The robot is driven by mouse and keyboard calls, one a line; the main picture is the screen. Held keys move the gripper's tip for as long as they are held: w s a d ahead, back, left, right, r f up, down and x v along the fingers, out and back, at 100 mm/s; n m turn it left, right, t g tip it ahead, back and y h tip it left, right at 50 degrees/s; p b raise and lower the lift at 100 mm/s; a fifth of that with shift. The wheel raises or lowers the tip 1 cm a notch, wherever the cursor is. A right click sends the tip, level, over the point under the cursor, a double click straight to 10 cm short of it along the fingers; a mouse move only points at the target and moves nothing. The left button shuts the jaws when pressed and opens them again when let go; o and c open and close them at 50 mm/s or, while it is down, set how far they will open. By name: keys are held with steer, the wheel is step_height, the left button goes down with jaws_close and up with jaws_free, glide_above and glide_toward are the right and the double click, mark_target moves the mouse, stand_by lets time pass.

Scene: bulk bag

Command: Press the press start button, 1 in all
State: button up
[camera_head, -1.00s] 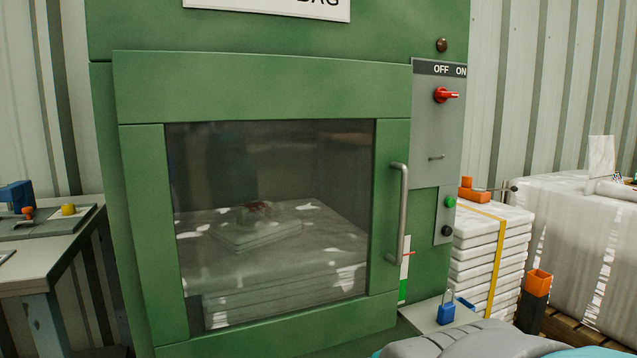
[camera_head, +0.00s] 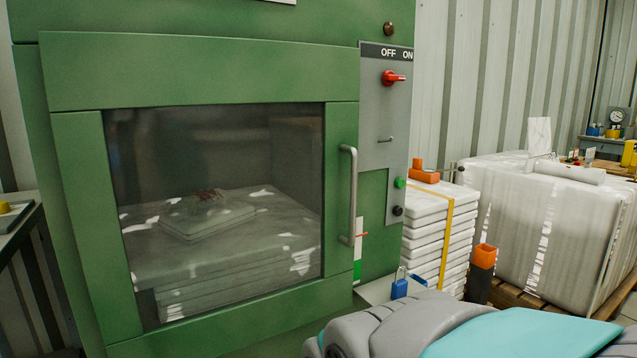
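A large green press (camera_head: 200,70) fills the left and middle of the view. A small green button (camera_head: 400,183) sits on the narrow grey strip at its right side, with a black button (camera_head: 398,211) below it. Above them a grey panel carries a red rotary switch (camera_head: 393,77) under the words OFF and ON. The door with a dark window (camera_head: 215,215) and a vertical handle (camera_head: 350,195) appears shut. Part of my arm, grey and teal, shows at the bottom right. My gripper is not in view.
A blue padlock (camera_head: 399,287) stands on a small ledge by the press. A strapped stack of white sacks (camera_head: 425,235), an orange-topped post (camera_head: 484,256) and a wrapped pallet load (camera_head: 540,225) stand to the right. A table edge (camera_head: 15,218) shows at the left.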

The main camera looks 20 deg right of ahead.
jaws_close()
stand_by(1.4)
